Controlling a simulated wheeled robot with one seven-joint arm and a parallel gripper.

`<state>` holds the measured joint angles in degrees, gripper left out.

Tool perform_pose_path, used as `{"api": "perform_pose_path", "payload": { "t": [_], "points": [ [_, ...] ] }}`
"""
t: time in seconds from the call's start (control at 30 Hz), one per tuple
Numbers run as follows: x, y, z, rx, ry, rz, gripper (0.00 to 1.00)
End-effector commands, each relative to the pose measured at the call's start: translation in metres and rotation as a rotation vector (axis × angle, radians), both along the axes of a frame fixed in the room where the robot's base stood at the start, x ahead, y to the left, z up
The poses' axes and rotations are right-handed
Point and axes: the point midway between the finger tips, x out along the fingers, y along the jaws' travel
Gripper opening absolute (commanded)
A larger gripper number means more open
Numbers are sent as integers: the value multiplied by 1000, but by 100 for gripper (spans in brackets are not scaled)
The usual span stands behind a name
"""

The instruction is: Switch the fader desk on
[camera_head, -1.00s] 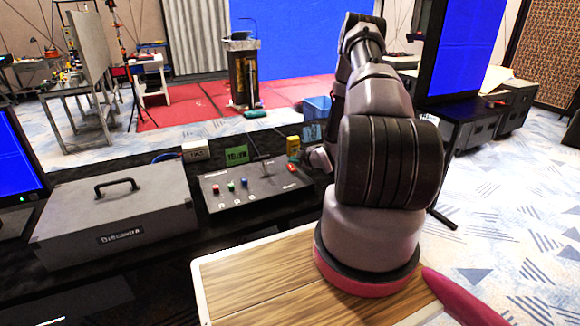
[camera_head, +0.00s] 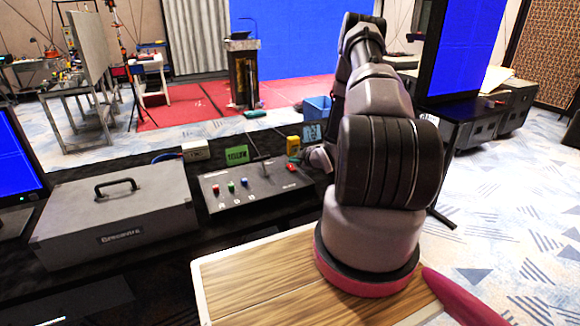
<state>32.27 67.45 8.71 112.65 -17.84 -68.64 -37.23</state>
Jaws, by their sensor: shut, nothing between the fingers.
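The fader desk (camera_head: 248,189) is a grey sloped box on the black table, in the middle of the head view. It carries a red, a green and a blue knob on its left half and a thin upright lever behind them. A red switch-like part (camera_head: 293,167) sits near its back right corner; its position is too small to read. My gripper (camera_head: 319,158) is shut and empty beside the desk's right end, mostly hidden behind my arm. I cannot tell whether it touches the desk.
A grey case (camera_head: 115,215) with a black handle stands left of the desk. Behind the desk are a white box (camera_head: 195,150), a green card (camera_head: 237,155), a yellow object (camera_head: 293,144) and a small display (camera_head: 312,133). A monitor (camera_head: 18,165) is at far left.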

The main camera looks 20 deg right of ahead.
Motion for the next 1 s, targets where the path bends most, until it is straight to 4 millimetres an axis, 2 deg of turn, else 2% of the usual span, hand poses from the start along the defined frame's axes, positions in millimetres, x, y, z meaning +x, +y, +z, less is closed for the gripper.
{"api": "perform_pose_path", "payload": {
  "t": [1.0],
  "points": [
    [3,0,-8,0,0,0,0]
  ]
}}
